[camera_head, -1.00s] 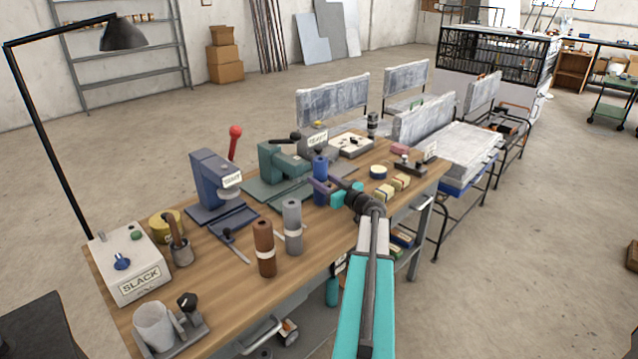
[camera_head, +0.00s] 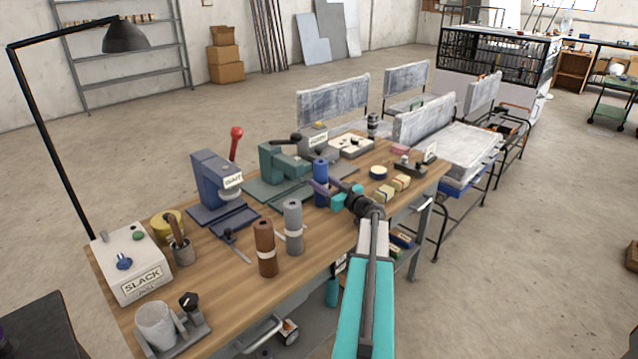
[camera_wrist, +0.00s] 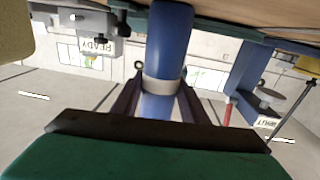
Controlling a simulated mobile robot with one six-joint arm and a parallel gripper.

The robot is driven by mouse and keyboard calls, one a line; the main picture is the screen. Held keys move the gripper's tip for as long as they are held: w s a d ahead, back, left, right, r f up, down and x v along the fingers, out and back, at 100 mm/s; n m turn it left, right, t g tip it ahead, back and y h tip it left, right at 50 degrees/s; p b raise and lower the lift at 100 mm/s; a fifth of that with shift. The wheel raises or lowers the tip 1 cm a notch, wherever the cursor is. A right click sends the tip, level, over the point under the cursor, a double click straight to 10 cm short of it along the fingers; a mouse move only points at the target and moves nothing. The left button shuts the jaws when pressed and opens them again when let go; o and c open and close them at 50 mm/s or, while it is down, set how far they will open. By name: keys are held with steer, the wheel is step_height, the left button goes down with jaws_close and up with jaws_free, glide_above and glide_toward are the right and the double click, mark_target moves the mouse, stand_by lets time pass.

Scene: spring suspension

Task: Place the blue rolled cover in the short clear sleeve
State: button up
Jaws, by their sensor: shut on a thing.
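The blue rolled cover (camera_head: 321,169) stands upright near the table's middle, with a pale band around it. My gripper (camera_head: 322,190) is shut on it, reaching in from the right. In the wrist view the blue roll (camera_wrist: 170,40) stands between my two dark fingers (camera_wrist: 160,98), near its pale band. I cannot tell whether its lower end touches the table. A short, pale, see-through sleeve (camera_head: 154,324) sits in a grey holder at the table's near left corner, well apart from my gripper.
Brown (camera_head: 265,245) and grey (camera_head: 293,225) rolls stand left of my gripper on the wooden table (camera_head: 235,290). A blue press (camera_head: 212,180) and green press (camera_head: 280,165) stand behind. The SLACK box (camera_head: 132,270) stands behind the sleeve. Small blocks (camera_head: 393,187) lie to the right.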

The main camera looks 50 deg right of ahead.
steer(key=o, duration=1.1)
steer(key=shift+a+f, duration=0.1)
steer(key=shift+f, duration=0.7)
steer(key=shift+s, duration=0.1)
steer(key=shift+r+b, duration=0.35)
steer(key=s, duration=0.4)
steer(key=s+a, duration=0.1)
steer(key=s, duration=0.2)
steer(key=s+r, duration=0.1)
steer(key=s, duration=0.3)
steer(key=shift+s+a+b, duration=0.25)
steer(key=shift+s+b, duration=0.05)
steer(key=shift+b, duration=0.05)
